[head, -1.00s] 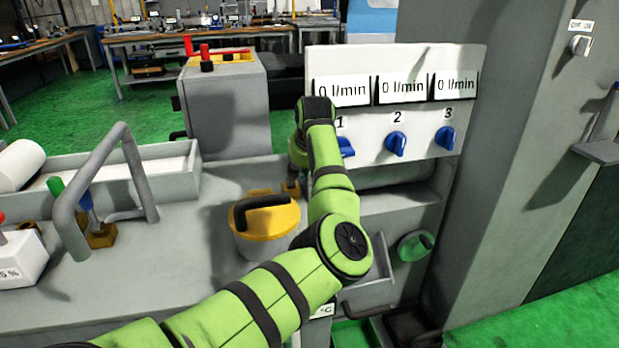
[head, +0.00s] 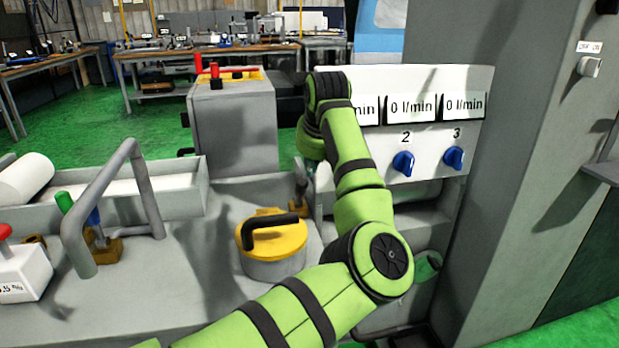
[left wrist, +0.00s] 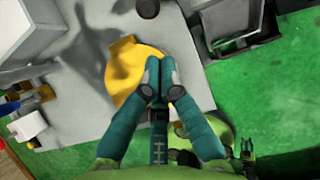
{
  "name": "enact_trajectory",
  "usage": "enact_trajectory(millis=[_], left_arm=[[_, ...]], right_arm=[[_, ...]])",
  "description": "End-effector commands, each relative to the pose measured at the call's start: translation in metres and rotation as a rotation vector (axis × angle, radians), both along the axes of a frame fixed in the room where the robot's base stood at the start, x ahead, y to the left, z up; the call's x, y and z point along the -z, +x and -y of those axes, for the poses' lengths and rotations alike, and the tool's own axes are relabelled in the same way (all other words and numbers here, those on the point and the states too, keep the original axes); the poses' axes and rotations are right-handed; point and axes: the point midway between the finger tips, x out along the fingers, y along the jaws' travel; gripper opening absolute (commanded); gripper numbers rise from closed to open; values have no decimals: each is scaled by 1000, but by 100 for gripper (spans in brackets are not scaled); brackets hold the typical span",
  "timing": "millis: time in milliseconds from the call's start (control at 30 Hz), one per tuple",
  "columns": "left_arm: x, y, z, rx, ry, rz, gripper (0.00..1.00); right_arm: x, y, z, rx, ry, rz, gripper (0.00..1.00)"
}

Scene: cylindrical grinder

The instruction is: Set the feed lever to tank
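No label marks the feed lever, so I cannot tell which part it is. A yellow disc with a black handle (head: 272,227) sits on a round grey base on the machine bed. A small brown upright piece (head: 300,188) stands just beyond it, partly by my arm. Green and blue handles (head: 64,202) stand at the left. My left arm reaches up in front of the panel; its gripper is hidden behind it in the head view. In the left wrist view, my left gripper (left wrist: 160,65) has its fingertips together over the yellow disc (left wrist: 126,58), seemingly holding nothing. My right gripper is out of view.
A white panel (head: 428,147) with flow displays and blue dials (head: 403,162) stands behind my arm, which covers dial 1. A bent grey rail (head: 128,157) rises at left. A grey box with red levers (head: 234,120) stands behind. Green floor lies right.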

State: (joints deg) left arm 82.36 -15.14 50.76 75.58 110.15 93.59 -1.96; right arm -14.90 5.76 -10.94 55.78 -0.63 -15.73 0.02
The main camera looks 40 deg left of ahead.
Motion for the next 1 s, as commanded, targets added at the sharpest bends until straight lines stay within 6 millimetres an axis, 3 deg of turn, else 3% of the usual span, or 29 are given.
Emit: enact_trajectory(millis=[400, 433, 500, 567, 667, 733, 833, 933, 1000], left_arm=[[-9, -4, 4, 0, -1, -1, 0], [-9, -4, 4, 0, -1, -1, 0], [-8, -5, 0, -8, 12, -3, 0], [-3, -9, -11, -32, 58, -11, 0], [4, -25, -52, -107, 239, -39, 0], [1, -44, -90, -166, 457, -77, 0], [-27, -74, -133, -202, 870, -155, 0], [-71, -85, -136, -131, 1319, -251, 0], [-95, -77, -112, -15, 1622, -320, 0]], right_arm=[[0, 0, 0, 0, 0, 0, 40], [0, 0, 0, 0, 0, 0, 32], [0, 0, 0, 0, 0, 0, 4], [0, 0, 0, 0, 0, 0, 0], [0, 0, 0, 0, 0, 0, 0], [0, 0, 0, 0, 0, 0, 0], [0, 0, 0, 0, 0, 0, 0], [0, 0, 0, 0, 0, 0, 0], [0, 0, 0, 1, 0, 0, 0]])
